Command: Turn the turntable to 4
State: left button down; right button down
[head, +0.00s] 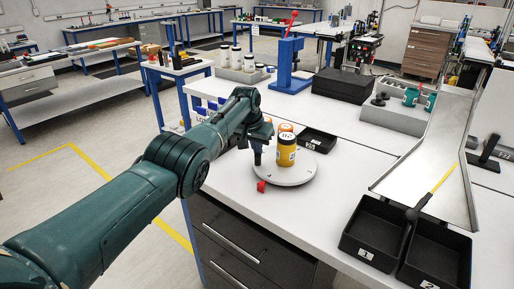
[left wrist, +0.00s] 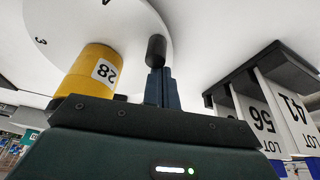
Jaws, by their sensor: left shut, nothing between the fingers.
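The turntable (head: 297,178) is a round white disc on the white bench. A yellow can with a black lid and a number label (head: 286,153) stands on it. Orange-topped items (head: 285,127) show behind the can. A small red block (head: 261,187) sits at the disc's front-left edge. My left gripper (head: 257,160) points down at the disc's left side. In the left wrist view its fingers (left wrist: 160,86) are shut and empty, with a dark upright peg (left wrist: 156,50) at their tips; contact is unclear. The turntable (left wrist: 95,30) there bears the digits 3 and 4. My right gripper is out of view.
A black tray (head: 318,138) lies just behind the turntable. Black bins marked 1 (head: 345,243) and 2 (head: 405,272) stand front right, below a metal chute (head: 425,165). A blue press (head: 290,65) stands at the back. The bench right of the turntable is clear.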

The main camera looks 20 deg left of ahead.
pick_arm(q)
jog(key=shift+s+f, duration=0.1)
jog(key=shift+s, duration=0.05)
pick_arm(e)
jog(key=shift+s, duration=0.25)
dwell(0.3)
